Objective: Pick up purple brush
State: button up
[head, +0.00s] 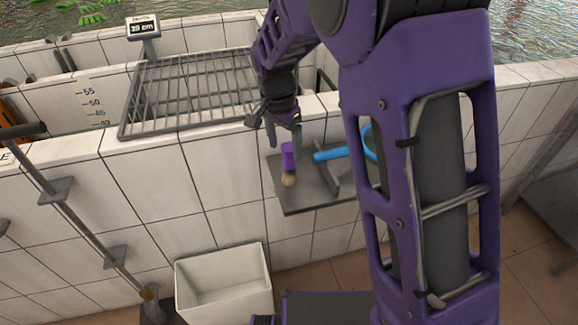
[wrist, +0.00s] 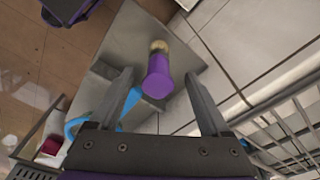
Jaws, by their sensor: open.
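The purple brush (head: 288,157) has a purple handle and a tan bristle end, which points down in the head view. It is over a grey metal shelf (head: 301,200) on the tiled wall; whether it touches the shelf is unclear. In the wrist view the purple brush (wrist: 158,75) shows between and beyond my two fingers, with its handle end toward me. My gripper (head: 284,128) is open just above the handle in the head view. In the wrist view my gripper (wrist: 157,88) has a wide gap, and neither finger is visibly closed on the brush.
A blue tool (head: 335,153) lies beside the brush on the shelf, near an upright grey divider (head: 328,177). A metal grate (head: 190,92) tops the wall at left. A white bin (head: 222,283) stands on the floor below. A metal rail (head: 75,210) is at far left.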

aim_at(290, 163)
jog(key=f, duration=0.2)
jog(key=w+d+f, duration=0.1)
jog(key=f, duration=0.2)
jog(key=f+b, duration=0.1)
jog(key=f, duration=0.1)
jog(key=shift+w+d+f, duration=0.15)
grip_shut()
dwell(0.3)
